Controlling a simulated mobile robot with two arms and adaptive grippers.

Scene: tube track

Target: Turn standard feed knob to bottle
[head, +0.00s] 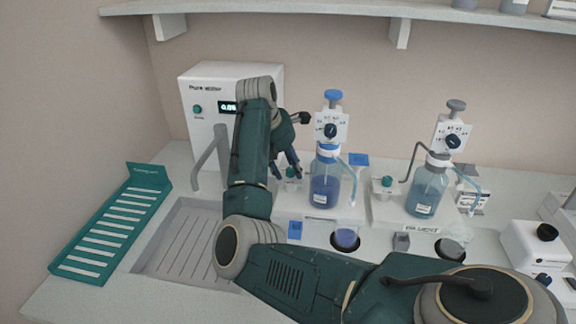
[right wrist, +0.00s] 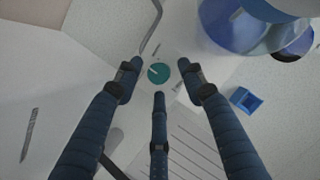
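The teal feed knob (right wrist: 159,74) with a pale pointer line shows between the fingertips in the right wrist view. In the head view this knob (head: 291,173) sits at the left of the white base under the bottle of dark blue liquid (head: 325,188), partly hidden by my fingers. My right gripper (head: 287,171) points down just over it with its blue fingers apart. It also shows in the right wrist view (right wrist: 160,76), a fingertip on each side of the knob and a third finger below. I cannot tell whether they touch it. My left gripper is out of view.
A second bottle of paler blue liquid (head: 427,192) stands to the right with its own teal knob (head: 387,182). The pure water unit (head: 200,125) stands behind my right arm. A sink (head: 170,245) and teal rack (head: 112,228) lie left. A beaker (head: 346,238) stands in front.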

